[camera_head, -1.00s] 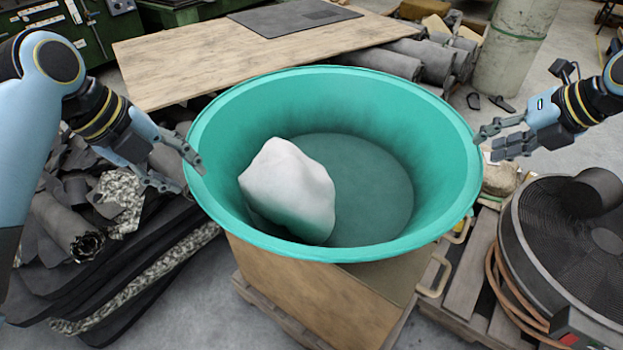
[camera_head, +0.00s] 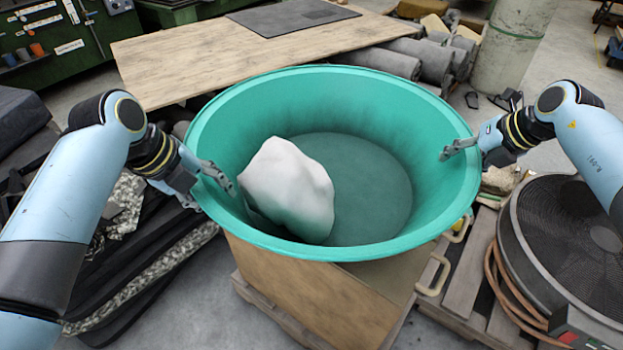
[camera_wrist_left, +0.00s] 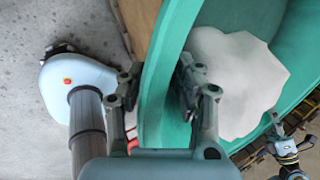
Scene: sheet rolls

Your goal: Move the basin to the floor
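The large green basin (camera_head: 330,250) sits upright on a wooden box. A white lump (camera_head: 290,190) lies inside it, towards the left. My left gripper (camera_head: 208,190) is at the basin's left rim. In the left wrist view, its open fingers (camera_wrist_left: 158,84) stand on either side of the basin wall (camera_wrist_left: 160,70), with a gap showing. My right gripper (camera_head: 462,150) is at the right rim, with one finger inside the basin and the other mostly hidden behind the wall. It also shows in the left wrist view (camera_wrist_left: 290,135), with its fingers spread.
The wooden box (camera_head: 310,290) stands on a pallet. A large fan (camera_head: 575,235) stands close at the right. Dark sheets and rolls (camera_head: 150,260) are piled at the left. A plywood board (camera_head: 200,65) lies behind. Some grey floor (camera_head: 230,320) is bare in front.

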